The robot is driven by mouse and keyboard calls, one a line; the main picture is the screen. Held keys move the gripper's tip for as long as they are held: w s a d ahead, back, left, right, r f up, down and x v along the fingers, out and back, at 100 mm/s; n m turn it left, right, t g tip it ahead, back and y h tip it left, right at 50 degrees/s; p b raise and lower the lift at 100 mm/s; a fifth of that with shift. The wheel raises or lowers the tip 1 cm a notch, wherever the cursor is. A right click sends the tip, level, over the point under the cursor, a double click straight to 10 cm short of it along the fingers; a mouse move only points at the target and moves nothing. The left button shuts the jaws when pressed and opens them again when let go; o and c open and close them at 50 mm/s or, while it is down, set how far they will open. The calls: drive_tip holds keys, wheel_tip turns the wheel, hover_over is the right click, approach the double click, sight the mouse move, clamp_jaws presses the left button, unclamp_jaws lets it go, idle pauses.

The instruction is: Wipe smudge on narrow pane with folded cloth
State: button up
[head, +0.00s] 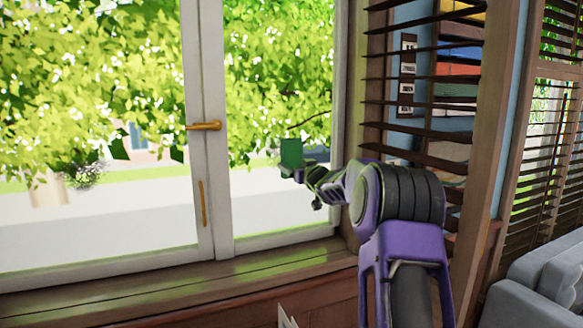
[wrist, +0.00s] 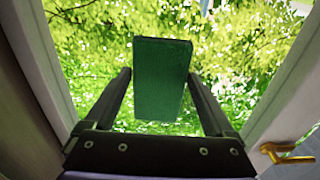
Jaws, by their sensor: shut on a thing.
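The folded cloth is a dark green block-like piece (head: 291,152), held upright in front of the narrow pane (head: 275,75), the right-hand pane of the window. My gripper (head: 296,172) reaches in from the right and is shut on the cloth. In the wrist view my gripper (wrist: 160,78) has a finger on each side of the green cloth (wrist: 162,85), with bright foliage behind the glass. I cannot tell whether the cloth touches the glass. I cannot make out a smudge on the pane; the cloth may hide part of it.
A brass handle (head: 204,126) sticks out from the white window post left of the narrow pane. A wooden sill (head: 180,285) runs below. Dark slatted blinds (head: 420,105) stand right of the window, close to my arm. A grey sofa (head: 545,285) is at lower right.

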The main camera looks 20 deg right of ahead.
sight(294, 155)
drive_tip(key=shift+a, duration=0.1)
drive_tip(key=shift+w+a+b, duration=0.1)
drive_tip(key=shift+a+b, duration=2.5)
drive_tip(key=shift+a, duration=1.25)
wheel_tip(294, 155, up, 3)
drive_tip(key=p, duration=0.3)
drive_tip(key=shift+r+p, duration=0.15)
drive_tip(key=shift+p, duration=0.15)
drive_tip(key=shift+d+p, duration=0.95)
drive_tip(key=shift+d, duration=3)
